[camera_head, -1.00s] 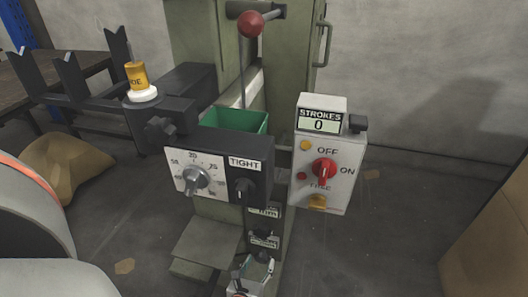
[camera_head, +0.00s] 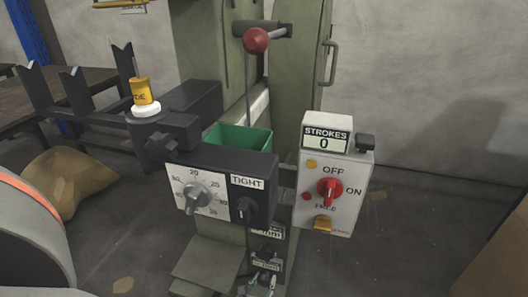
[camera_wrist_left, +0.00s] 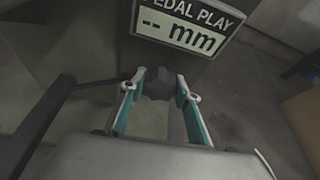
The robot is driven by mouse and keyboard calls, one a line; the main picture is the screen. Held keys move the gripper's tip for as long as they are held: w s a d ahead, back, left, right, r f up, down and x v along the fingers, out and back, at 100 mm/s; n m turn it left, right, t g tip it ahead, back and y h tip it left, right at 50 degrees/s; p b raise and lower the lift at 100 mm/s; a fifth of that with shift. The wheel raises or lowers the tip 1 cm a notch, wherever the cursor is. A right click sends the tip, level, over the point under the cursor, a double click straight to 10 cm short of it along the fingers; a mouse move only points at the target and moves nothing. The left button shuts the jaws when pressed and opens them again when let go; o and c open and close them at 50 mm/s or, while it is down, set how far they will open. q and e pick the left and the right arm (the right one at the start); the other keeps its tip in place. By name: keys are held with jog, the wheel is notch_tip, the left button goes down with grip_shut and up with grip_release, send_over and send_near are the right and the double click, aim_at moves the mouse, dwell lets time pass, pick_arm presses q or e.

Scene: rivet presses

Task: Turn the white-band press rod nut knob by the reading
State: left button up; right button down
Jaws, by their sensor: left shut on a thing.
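My left gripper (camera_head: 261,282) shows at the bottom edge of the head view, low on the front of the green press (camera_head: 300,70). In the left wrist view its two teal-lined fingers (camera_wrist_left: 158,95) are closed around a dark lobed knob (camera_wrist_left: 158,82). A panel reading "PEDAL PLAY -- mm" (camera_wrist_left: 188,24) sits just above that knob, with no number on it. A white ring (camera_head: 146,109) sits under the yellow die piece (camera_head: 143,90) on the press. Whether the held knob is the rod nut knob cannot be read. My right gripper is not in view.
Above the gripper are a dial box (camera_head: 205,190) with a "TIGHT" label and a stroke counter (camera_head: 326,142) reading 0. Its red switch (camera_head: 330,190) is on the same box. A green bin (camera_head: 238,138) sits behind. A brown sack (camera_head: 65,175) lies left, a carton (camera_head: 500,255) right.

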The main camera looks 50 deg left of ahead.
pick_arm(q)
jog(key=shift+w+d+r, duration=0.1)
jog(key=shift+w+r, duration=0.05)
jog(key=shift+m+y+p, duration=0.35)
jog(key=shift+m+y, duration=0.05)
jog(key=shift+m, duration=0.2)
jog(key=shift+m+g+y, duration=0.5)
jog(key=shift+m, duration=0.3)
jog(key=shift+f+m, duration=0.2)
jog(key=shift+m, duration=0.2)
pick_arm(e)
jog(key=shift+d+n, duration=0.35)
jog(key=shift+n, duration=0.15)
pick_arm(q)
jog(key=o, duration=1.1)
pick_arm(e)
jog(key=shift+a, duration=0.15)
pick_arm(q)
jog(key=shift+o, duration=0.2)
